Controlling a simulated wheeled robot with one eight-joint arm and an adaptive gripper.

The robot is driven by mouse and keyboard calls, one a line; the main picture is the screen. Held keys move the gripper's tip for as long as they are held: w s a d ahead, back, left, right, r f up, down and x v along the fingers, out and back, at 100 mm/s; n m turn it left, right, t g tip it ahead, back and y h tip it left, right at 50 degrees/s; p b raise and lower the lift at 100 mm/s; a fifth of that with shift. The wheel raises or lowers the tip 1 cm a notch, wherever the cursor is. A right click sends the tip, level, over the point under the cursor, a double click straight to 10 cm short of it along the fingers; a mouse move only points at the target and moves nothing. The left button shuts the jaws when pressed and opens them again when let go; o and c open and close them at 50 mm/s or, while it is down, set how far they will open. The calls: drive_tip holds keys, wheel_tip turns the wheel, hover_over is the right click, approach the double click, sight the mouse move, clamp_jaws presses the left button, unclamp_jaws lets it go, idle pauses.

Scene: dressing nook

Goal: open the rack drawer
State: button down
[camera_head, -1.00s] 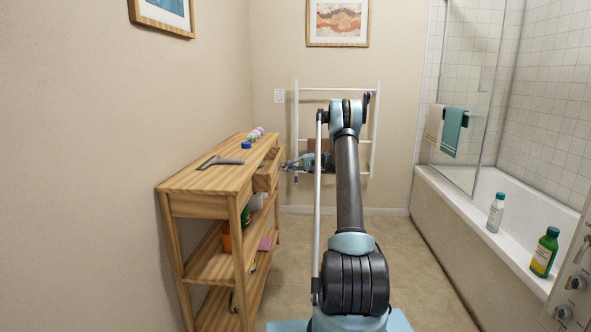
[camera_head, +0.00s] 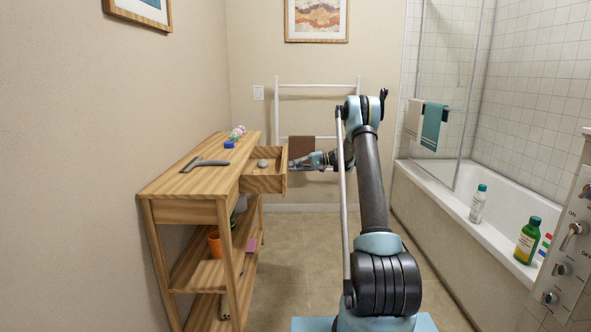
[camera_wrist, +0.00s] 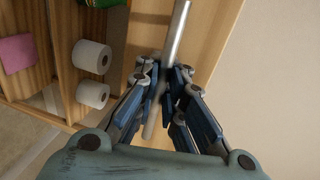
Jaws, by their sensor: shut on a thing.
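The wooden rack (camera_head: 192,184) stands against the left wall. Its drawer (camera_head: 264,184) is pulled out to the right, and a small pale round object (camera_head: 262,163) shows inside it. My gripper (camera_head: 296,163) is at the drawer's front. In the wrist view, my gripper (camera_wrist: 163,84) is shut around a silver bar handle (camera_wrist: 176,42) that runs across the drawer front. The fingers hide the middle of the handle.
On the rack top lie a grey squeegee-like tool (camera_head: 205,164) and a blue item (camera_head: 229,145). Lower shelves hold an orange cup (camera_head: 215,243) and toilet rolls (camera_wrist: 91,57). The bathtub (camera_head: 440,205) bounds the right side, with clear floor between.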

drive_tip(key=c, duration=1.7)
unclamp_jaws()
drive_tip(key=d, duration=0.4)
drive_tip(key=d+r, duration=0.1)
drive_tip(key=d, duration=0.2)
drive_tip(key=d+r, duration=0.1)
drive_tip(key=d, duration=0.3)
drive_tip(key=shift+w+d, duration=0.1)
drive_tip(key=shift+d, duration=0.25)
drive_tip(key=shift+r, duration=0.1)
